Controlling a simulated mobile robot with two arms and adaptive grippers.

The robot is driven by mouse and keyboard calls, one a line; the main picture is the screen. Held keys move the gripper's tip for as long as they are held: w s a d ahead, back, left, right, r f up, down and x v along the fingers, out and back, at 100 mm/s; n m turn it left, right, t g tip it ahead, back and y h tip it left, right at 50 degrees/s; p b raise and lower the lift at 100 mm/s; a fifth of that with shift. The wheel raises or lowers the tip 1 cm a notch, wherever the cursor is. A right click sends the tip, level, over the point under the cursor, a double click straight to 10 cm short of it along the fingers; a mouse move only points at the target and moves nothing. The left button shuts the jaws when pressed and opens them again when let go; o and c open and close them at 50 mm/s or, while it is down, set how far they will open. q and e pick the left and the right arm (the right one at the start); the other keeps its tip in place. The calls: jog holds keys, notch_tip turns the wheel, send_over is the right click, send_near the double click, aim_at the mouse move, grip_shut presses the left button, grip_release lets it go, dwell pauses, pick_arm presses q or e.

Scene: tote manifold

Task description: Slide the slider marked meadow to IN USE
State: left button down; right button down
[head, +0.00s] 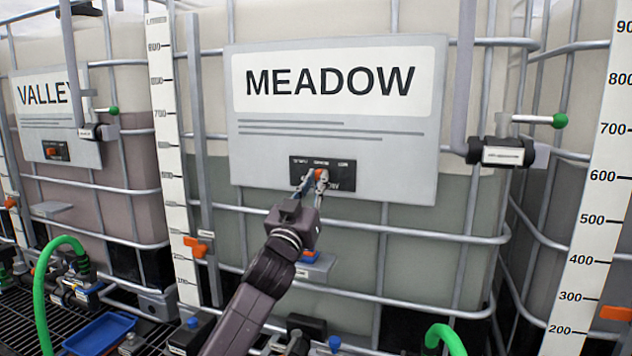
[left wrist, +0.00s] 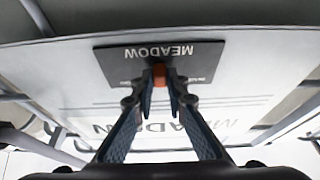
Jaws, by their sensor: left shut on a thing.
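The MEADOW sign plate (head: 400,152) is on the front of the middle caged tank. Its black slider panel (head: 344,180) shows upside down in the left wrist view (left wrist: 205,62), with the name MEADOW readable there. The orange slider knob (head: 321,174) sits near the middle of the panel; it also shows in the left wrist view (left wrist: 159,72). The small position labels are too blurred to read surely. My left gripper (head: 313,183) reaches up from below, its fingers (left wrist: 160,95) shut on the knob and partly hiding the panel's lower part. My right gripper is not in view.
A VALLEY plate (head: 75,140) with its own orange slider (head: 51,152) is at the left. Green-knobbed valve handles (head: 559,120) and grey pipes flank the MEADOW plate. White level scales (head: 172,130), cage bars, green hoses (head: 42,275) and a blue tray (head: 98,334) stand around.

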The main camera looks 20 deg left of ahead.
pick_arm(q)
jog(key=a+p, duration=0.1)
jog(key=a, duration=0.4)
jog(key=shift+w+a, duration=0.1)
jog(key=shift+a, duration=0.25)
jog(key=shift+d, duration=0.15)
jog(key=c, duration=2.2)
grip_release()
jog(key=shift+c, duration=0.2)
jog(key=o, duration=0.3)
jog(key=shift+a, duration=0.25)
